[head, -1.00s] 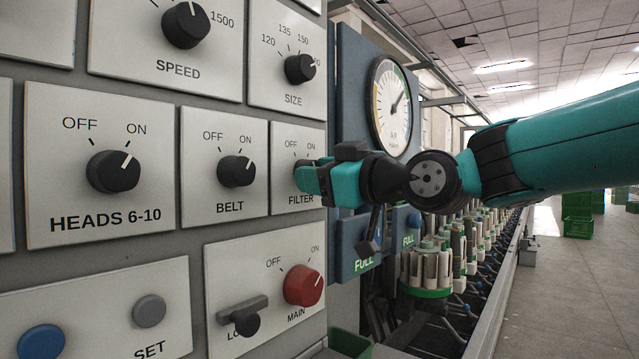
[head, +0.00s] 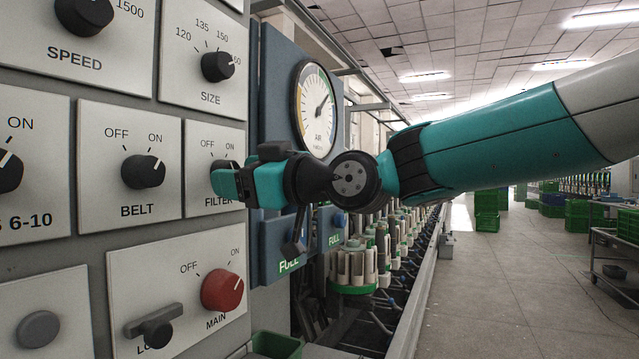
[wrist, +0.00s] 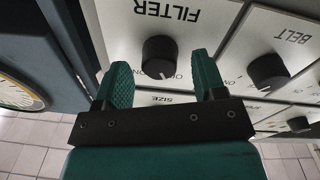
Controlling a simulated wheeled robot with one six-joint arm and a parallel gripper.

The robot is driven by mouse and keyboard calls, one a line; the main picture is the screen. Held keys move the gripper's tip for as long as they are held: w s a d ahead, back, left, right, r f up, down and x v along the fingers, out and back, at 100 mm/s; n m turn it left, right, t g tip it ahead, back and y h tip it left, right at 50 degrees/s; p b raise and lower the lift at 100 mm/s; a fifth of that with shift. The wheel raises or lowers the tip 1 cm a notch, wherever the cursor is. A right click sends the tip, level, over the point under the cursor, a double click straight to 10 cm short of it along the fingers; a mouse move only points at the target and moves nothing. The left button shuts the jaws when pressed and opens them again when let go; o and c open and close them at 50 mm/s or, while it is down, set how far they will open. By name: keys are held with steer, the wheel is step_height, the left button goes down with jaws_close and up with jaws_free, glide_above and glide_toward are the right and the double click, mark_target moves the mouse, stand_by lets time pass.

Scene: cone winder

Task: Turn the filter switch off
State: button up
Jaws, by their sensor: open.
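The filter switch is a black round knob on a light plate marked FILTER, OFF and ON. In the head view the knob (head: 229,164) is mostly hidden behind my gripper (head: 222,182). In the wrist view, which shows the panel upside down, the filter knob (wrist: 160,56) appears between the two green fingers of my gripper (wrist: 158,68). The fingers are apart, one on each side of the knob, with visible gaps. I cannot tell whether the fingertips reach past its front face. Its pointer is not clear enough to read.
The BELT knob (head: 143,171) is left of the filter plate, the SIZE knob (head: 217,67) above it. The red MAIN knob (head: 222,290) and a dark lock handle (head: 154,326) are below. A blue panel with a gauge (head: 315,107) stands right.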

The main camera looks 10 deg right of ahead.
steer(key=b+v, duration=0.3)
steer(key=v, duration=1.3)
steer(key=shift+d+f, duration=0.1)
steer(key=s+a+f+m+g+h, duration=0.1)
steer(key=s+f+m+g+h, duration=0.15)
steer(key=f, duration=0.65)
steer(key=s+a+f+m+g+h, duration=0.1)
steer(key=s+a+f+g+h, duration=0.2)
steer(key=f, duration=0.5)
steer(key=s+d+f+m+g+h, duration=0.35)
steer(key=s+d+f+g, duration=0.2)
steer(key=s+f, duration=0.6)
step_height(320, 180, up, 16)
steer(key=g+h+p, duration=0.1)
steer(key=p, duration=1.5)
steer(key=shift+d+p, duration=0.25)
steer(key=shift+p, duration=0.15)
steer(key=shift+s+f, duration=0.1)
steer(key=shift+f, duration=0.05)
steer(key=shift+c, duration=0.2)
